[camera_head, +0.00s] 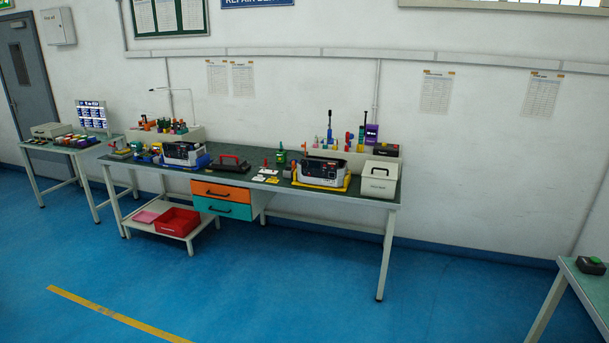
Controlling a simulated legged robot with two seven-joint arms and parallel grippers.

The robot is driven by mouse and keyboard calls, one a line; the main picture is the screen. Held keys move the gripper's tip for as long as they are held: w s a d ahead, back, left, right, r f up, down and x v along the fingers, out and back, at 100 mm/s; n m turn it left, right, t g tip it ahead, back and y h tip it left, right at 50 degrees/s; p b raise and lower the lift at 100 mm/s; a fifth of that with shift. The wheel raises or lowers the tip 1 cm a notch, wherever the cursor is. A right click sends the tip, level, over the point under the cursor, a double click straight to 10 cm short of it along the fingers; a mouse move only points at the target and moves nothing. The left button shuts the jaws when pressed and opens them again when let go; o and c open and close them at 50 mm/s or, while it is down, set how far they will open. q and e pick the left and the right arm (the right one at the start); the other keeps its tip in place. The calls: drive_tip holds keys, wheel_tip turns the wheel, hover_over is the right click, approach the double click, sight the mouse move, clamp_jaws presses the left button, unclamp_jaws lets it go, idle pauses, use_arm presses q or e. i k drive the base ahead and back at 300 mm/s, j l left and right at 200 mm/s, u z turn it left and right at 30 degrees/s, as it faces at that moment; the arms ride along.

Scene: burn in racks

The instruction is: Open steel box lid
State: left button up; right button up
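A pale grey box (378,184) with a dark handle on its top stands at the right end of the long workbench (233,178). Its lid appears shut, and it has small dark lettering on the front that I cannot read. Another pale box (51,130) sits on the small table at the far left, and its top also appears closed. I cannot tell from the picture which box is the steel one. Neither of my grippers is in view.
Two white-and-dark devices (324,171) (184,153) and tool racks stand on the bench. Orange and teal drawers (222,208) hang below, beside a red bin (177,221). A table corner (590,283) is at the right. The blue floor in front is clear.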

sight(381, 166)
drive_tip(key=i, duration=2.8)
